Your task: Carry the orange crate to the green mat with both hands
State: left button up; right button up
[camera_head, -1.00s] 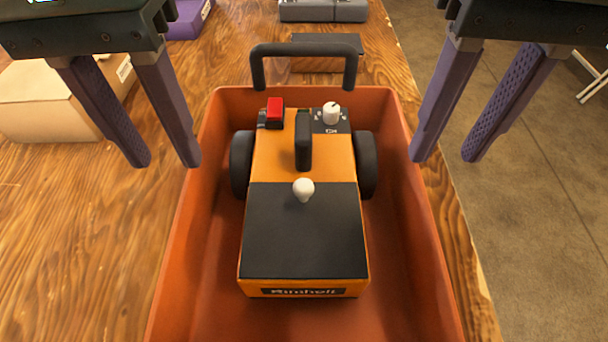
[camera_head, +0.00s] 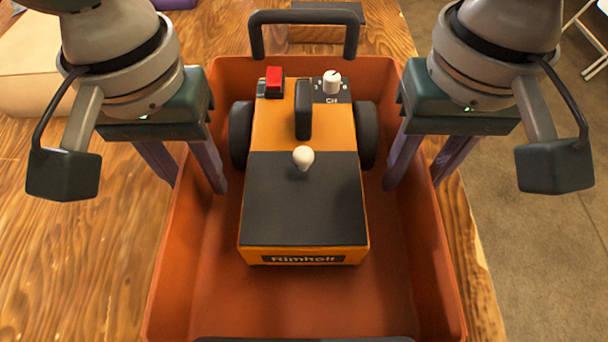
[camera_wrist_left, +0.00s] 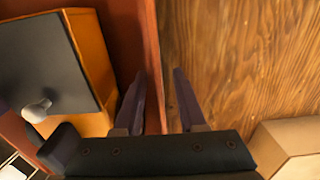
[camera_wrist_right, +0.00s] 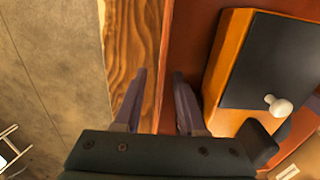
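The orange crate (camera_head: 178,268) stands on the wooden table and fills the middle of the head view. It has a black bail handle (camera_head: 304,16) at the far end. My left gripper (camera_head: 193,186) is open, with one finger inside and one outside the crate's left wall. The wall shows between its fingers in the left wrist view (camera_wrist_left: 160,76). My right gripper (camera_head: 414,184) is open around the right wall, as the right wrist view (camera_wrist_right: 159,74) shows. Gaps show beside the walls. The green mat is not in view.
An orange machine (camera_head: 305,200) with a black top and white knob lies inside the crate. A cardboard box (camera_head: 30,75) stands at the left on the table (camera_head: 70,250). Another box (camera_head: 330,32) lies behind the crate. The table's right edge is close, with grey floor (camera_head: 530,240) beyond.

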pick_arm(q)
grip_shut()
pick_arm(e)
grip_shut()
pick_arm(q)
jog(key=shift+r, duration=0.1)
pick_arm(e)
jog(key=shift+r, duration=0.1)
dwell(1.0)
